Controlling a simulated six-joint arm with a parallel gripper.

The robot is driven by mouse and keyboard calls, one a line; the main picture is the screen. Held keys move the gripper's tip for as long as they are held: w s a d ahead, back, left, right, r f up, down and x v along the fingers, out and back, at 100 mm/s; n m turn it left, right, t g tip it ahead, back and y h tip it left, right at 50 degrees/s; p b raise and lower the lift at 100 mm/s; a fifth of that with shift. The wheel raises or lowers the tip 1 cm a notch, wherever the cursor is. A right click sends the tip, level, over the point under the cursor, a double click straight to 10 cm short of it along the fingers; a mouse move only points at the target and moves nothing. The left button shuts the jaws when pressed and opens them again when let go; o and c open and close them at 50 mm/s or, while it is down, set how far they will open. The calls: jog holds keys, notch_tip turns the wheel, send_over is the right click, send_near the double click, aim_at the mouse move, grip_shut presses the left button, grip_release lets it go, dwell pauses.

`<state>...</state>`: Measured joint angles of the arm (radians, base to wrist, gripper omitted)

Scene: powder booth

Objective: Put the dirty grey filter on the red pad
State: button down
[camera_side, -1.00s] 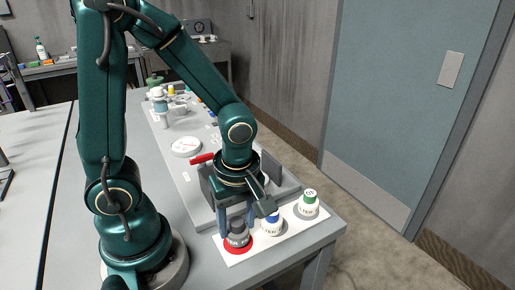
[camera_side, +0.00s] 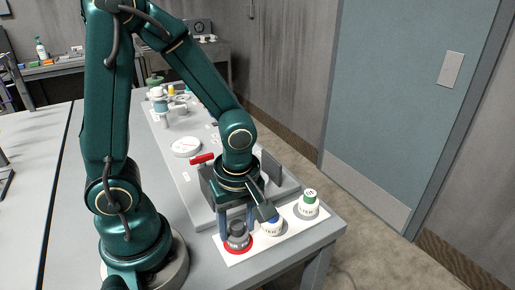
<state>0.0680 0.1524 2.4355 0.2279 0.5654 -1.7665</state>
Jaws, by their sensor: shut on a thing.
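The dirty grey filter (camera_side: 237,238) is a small dark-topped cylinder with a grey lower body, standing upright on or just above the red pad (camera_side: 230,250). The red pad shows as a ring around its base, at the left end of a white board. My gripper (camera_side: 238,226) points down with its fingers around the grey filter and is shut on it. Whether the filter's base touches the pad is too small to tell.
A grey fixture with upright plates (camera_side: 271,167) and a red handle (camera_side: 202,159) stands behind. A round white dial (camera_side: 186,147) lies further back.

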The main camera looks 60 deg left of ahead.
dwell(0.3)
jog(key=shift+c, duration=1)
grip_release()
jog(key=shift+o, duration=1)
jog(key=shift+r, duration=4)
